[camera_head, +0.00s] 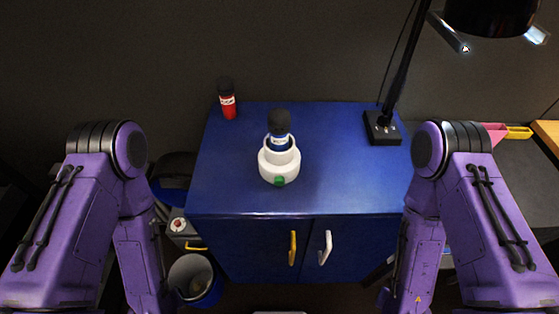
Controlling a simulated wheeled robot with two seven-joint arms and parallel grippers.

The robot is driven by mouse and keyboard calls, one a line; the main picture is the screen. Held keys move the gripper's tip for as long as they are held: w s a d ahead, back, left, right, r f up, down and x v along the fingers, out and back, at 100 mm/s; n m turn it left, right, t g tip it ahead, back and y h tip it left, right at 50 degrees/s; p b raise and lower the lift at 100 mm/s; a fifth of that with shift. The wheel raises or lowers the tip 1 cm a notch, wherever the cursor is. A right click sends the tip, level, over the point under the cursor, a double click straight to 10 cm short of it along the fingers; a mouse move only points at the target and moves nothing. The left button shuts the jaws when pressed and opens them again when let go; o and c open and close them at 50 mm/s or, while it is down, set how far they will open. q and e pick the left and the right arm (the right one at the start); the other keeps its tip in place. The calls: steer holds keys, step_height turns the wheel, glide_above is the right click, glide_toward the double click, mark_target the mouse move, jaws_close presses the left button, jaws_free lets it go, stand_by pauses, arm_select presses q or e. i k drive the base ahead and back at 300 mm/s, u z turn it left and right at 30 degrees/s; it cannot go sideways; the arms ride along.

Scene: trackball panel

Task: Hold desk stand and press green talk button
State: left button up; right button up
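The white desk stand (265,168) stands upright near the middle of the blue cabinet top. A dark-topped microphone with a blue band (279,127) sits upright in it. The green talk button (280,181) is on the front of the stand's base, facing me. My two purple arms come in at the left and right, with their forearms hanging down in front of the cabinet. Neither gripper shows in the head view. Nothing touches the stand.
A bin (195,281) stands at lower left. The top around the stand is clear.

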mark_target(278, 181)
steer(key=k, duration=1)
steer(key=u, duration=1.35)
steer(key=i, duration=0.95)
steer(key=z, duration=1.95)
